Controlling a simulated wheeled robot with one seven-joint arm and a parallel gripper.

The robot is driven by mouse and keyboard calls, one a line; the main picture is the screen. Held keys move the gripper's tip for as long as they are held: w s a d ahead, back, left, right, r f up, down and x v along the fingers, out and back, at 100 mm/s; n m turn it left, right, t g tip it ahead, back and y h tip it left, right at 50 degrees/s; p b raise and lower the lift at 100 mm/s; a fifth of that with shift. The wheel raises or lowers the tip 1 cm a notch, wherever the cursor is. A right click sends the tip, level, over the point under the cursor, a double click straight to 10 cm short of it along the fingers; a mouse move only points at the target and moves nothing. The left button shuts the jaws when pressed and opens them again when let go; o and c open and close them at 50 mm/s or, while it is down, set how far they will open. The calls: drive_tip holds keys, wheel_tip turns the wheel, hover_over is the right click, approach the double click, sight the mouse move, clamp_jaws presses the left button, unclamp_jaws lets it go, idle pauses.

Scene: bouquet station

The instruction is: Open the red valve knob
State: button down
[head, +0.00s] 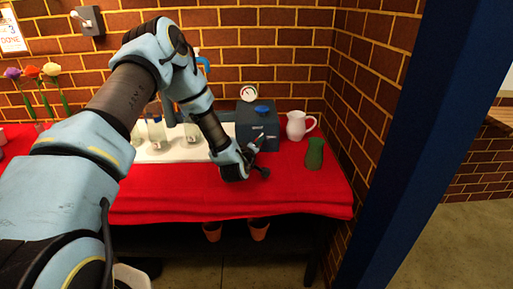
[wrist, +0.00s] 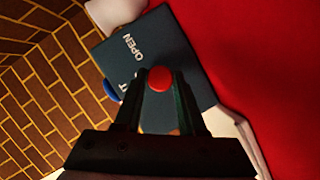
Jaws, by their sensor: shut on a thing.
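The red valve knob (wrist: 160,79) shows in the wrist view as a round red shape between my two finger tips. My gripper (wrist: 160,90) is shut on it, one finger on each side. The knob is at the front of a dark blue-grey box (wrist: 140,50) with the word "OPEN" on its face. In the head view the same box (head: 245,122) stands on the red-covered table, and my gripper (head: 257,160) is at its front. The red knob is hidden there by my gripper. Part of the lettering is covered by my fingers in the wrist view.
A blue knob (head: 262,110) and a round gauge (head: 249,92) are on top of the box. A white pitcher (head: 296,126) and a green vase (head: 315,153) stand to its right. A white board (head: 160,154) lies to its left. The red tablecloth (head: 190,195) in front is clear.

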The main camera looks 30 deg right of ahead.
drive_tip(key=m+y+b, duration=0.1)
drive_tip(key=m, duration=0.1)
drive_tip(key=m+y, duration=0.1)
drive_tip(key=m, duration=0.1)
drive_tip(key=shift+s+d+y+b, duration=0.15)
drive_tip(key=shift+d+y+b, duration=0.05)
drive_tip(key=shift+y+b, duration=0.15)
drive_tip(key=m+t+y, duration=0.1)
drive_tip(key=m+y, duration=0.1)
drive_tip(key=m, duration=0.1)
drive_tip(key=shift+b, duration=0.4)
drive_tip(key=shift+m, duration=0.4)
drive_tip(key=c, duration=0.5)
unclamp_jaws()
drive_tip(key=shift+r, duration=0.1)
drive_tip(key=b+v, duration=0.2)
drive_tip(key=v, duration=0.8)
drive_tip(key=shift+s+r, duration=0.1)
drive_tip(key=shift+s, duration=0.25)
